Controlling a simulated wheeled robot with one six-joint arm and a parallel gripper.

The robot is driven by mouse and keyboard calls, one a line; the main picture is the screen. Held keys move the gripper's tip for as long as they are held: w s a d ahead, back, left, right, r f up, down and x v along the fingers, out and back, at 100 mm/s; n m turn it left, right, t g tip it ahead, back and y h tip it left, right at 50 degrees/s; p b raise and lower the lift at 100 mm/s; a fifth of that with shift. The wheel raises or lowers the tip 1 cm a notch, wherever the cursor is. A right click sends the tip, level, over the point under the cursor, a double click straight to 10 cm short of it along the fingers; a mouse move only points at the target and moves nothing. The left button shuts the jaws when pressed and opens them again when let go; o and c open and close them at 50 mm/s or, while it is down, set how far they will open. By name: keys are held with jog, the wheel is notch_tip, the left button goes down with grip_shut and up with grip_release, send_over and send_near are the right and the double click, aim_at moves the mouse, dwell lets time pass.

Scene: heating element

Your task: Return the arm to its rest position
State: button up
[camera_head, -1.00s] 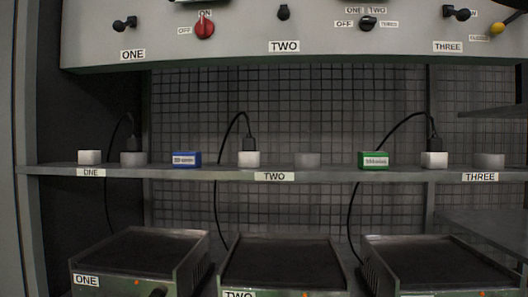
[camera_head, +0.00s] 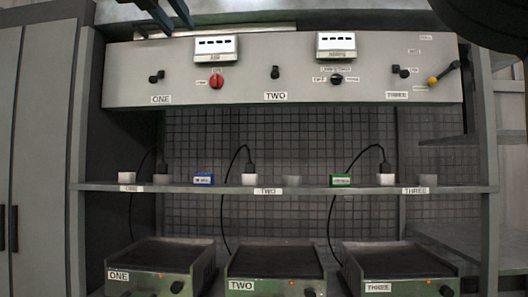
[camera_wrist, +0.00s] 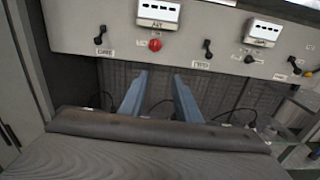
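My gripper (camera_head: 172,26) shows at the top left in the head view, raised in front of the panel's upper edge. In the wrist view my gripper (camera_wrist: 160,78) has its two blue-grey fingers spread apart with nothing between them. It is apart from the panel and shelf. A dark rounded shape fills the head view's top right corner; I cannot tell which part it is. The rest of the arm is mostly out of view.
The grey control panel (camera_head: 180,120) has a red knob (camera_head: 216,82), black switches and two meters. Below, the shelf (camera_head: 320,191) carries a blue box (camera_head: 203,180), a green box (camera_head: 340,180) and white blocks. Heaters ONE (camera_head: 160,254), TWO (camera_head: 275,262) and THREE (camera_head: 398,259) stand underneath.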

jog(key=w+d+f+n+t+y+p, duration=0.2)
jog(key=w+f+n+y, duration=0.2)
jog(key=w+f+n, duration=0.95)
jog(key=w+d+f+n+g+y+p, duration=0.1)
jog(key=w+d+f+n+g, duration=0.15)
jog(key=d+f+n, duration=0.65)
jog(key=w+f+n+g+y, duration=0.1)
jog(key=f+n+g, duration=0.35)
jog(key=f, duration=1.15)
jog(key=s+d+f+n+g+h, duration=0.1)
jog(key=s+d+f+n+g, duration=0.1)
jog(key=s+d+f, duration=0.4)
jog(key=s+d+f+n+g+p, duration=0.1)
jog(key=s+d+f+n+g, duration=0.15)
jog(key=f, duration=0.55)
jog(key=s+d+f+n+g+h, duration=0.1)
jog(key=s+d+f+n+g, duration=0.1)
jog(key=s+d+f, duration=0.4)
jog(key=s+d+f+n+g+h, duration=0.1)
jog(key=s+d+f+g, duration=0.2)
jog(key=s+d+f, duration=0.3)
jog(key=s+d+f+n+g+h+p, duration=0.1)
jog(key=s+d+f, duration=0.5)
jog(key=s, duration=0.7)
jog(key=shift+s+d+f+n+g+h, duration=0.4)
jog(key=shift+f+n+g, duration=0.45)
jog(key=shift+g, duration=0.4)
